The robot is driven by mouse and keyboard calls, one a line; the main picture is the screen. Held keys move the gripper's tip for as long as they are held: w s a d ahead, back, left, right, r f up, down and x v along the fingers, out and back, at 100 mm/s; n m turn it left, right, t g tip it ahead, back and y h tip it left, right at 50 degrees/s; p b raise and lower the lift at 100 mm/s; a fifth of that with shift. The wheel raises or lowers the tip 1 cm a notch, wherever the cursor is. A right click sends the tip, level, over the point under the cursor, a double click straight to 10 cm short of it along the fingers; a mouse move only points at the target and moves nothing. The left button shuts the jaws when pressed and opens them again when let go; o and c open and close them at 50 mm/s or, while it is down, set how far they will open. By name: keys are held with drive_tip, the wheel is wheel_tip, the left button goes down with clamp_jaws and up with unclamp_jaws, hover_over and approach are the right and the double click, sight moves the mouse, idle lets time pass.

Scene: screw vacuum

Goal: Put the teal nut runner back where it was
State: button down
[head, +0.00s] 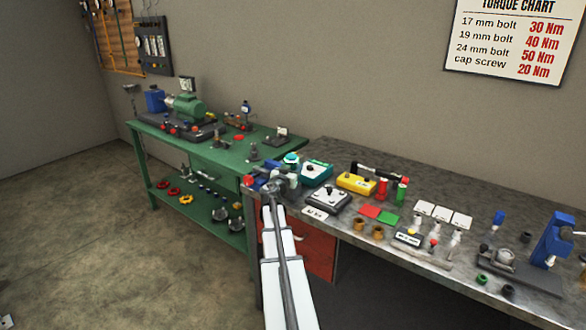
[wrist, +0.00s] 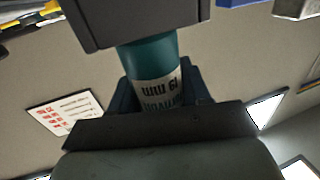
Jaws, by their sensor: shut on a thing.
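The teal nut runner (wrist: 150,58) is held in my gripper (wrist: 155,85) in the wrist view. Its body is a teal cylinder with a white label, which reads upside down as 19 mm. Dark jaw parts cover its ends in that view. In the head view, a small teal top (head: 291,158) shows just above my gripper (head: 283,177), at the left end of the grey bench. My gripper is shut on it. The place where it stood before cannot be told from these frames.
The grey bench (head: 460,245) holds a teal box (head: 316,172), a yellow box (head: 356,184), a grey box (head: 328,200) and a blue press (head: 556,240). A green table (head: 270,138) with a green motor (head: 186,107) stands left. The floor at left is mostly clear.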

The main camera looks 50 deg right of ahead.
drive_tip(key=c, duration=0.5)
unclamp_jaws()
drive_tip(key=shift+f, duration=0.2)
drive_tip(key=shift+r, duration=0.15)
drive_tip(key=shift+r, duration=0.35)
drive_tip(key=v, duration=1.2)
drive_tip(key=shift+r, duration=0.15)
